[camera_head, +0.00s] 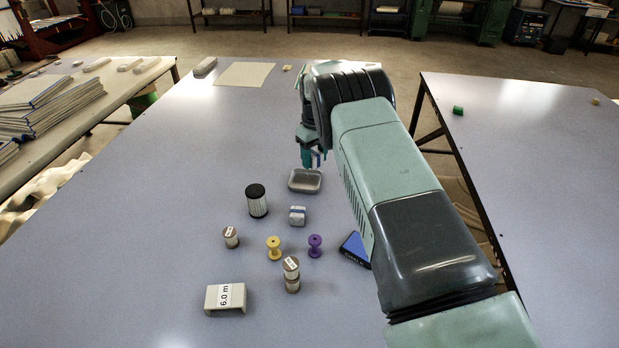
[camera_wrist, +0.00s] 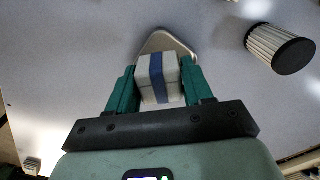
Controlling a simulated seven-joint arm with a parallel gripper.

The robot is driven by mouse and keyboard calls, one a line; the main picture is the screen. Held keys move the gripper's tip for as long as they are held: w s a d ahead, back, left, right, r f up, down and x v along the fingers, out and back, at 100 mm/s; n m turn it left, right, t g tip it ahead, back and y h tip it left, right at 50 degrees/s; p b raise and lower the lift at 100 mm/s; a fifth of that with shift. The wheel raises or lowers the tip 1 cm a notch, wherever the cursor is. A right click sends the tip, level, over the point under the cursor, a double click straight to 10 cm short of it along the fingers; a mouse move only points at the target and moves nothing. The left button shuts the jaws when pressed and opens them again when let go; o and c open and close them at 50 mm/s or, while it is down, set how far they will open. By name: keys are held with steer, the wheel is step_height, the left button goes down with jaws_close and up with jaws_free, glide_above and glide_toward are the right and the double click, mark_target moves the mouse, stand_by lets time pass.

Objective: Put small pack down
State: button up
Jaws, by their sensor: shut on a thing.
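My gripper (camera_head: 312,162) is shut on a small white pack with a blue band. In the wrist view the pack (camera_wrist: 160,78) sits between the two teal fingers of my gripper (camera_wrist: 161,84). In the head view the held pack is mostly hidden by the gripper; only a bit of blue shows. A shallow grey tray (camera_head: 305,188) lies just in front of the gripper tips. In the wrist view the tray's pale rim (camera_wrist: 166,36) shows behind the pack. I cannot tell the pack's exact height above the table.
A black-capped ribbed cylinder (camera_head: 257,201) stands left of the tray. Yellow (camera_head: 274,247) and purple (camera_head: 315,245) spools, labelled rolls (camera_head: 291,274), a blue box (camera_head: 356,249) and a "6.0 m" block (camera_head: 226,298) stand nearer. The table (camera_head: 150,230) is clear to the left.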

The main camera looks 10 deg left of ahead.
step_height(320, 180, down, 8)
steer(key=shift+r, duration=0.2)
steer(key=shift+f, duration=0.15)
steer(key=shift+f, duration=0.25)
steer(key=o, duration=1)
